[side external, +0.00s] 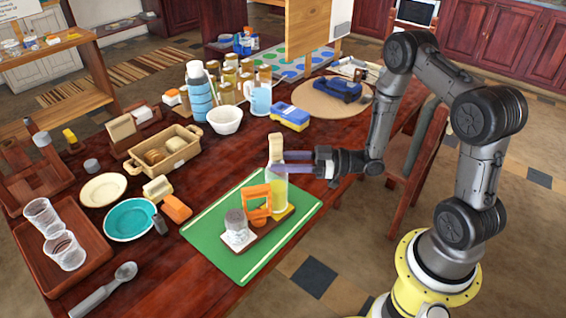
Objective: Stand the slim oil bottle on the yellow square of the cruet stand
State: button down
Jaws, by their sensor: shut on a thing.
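The slim oil bottle (278,190) is clear with yellow oil and a pale top. It is upright over the right end of the cruet stand (262,229). My gripper (279,162) reaches in from the right and is shut on the bottle near its upper part. The yellow square (288,212) shows partly at the bottle's foot; the bottle hides some of it. I cannot tell whether the bottle's base touches the square. The stand has an orange handle (256,202) in the middle, just left of the bottle. A grey-topped shaker (237,226) stands on its white left end.
The stand lies on a green board (210,233) near the table's front edge. An orange block (177,209) and a teal plate (130,219) are to the left. A white bowl (225,120) and a blue-yellow sponge pack (289,117) are behind.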

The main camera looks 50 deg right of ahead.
jog(key=shift+f, duration=0.35)
jog(key=shift+c, duration=2.4)
grip_release()
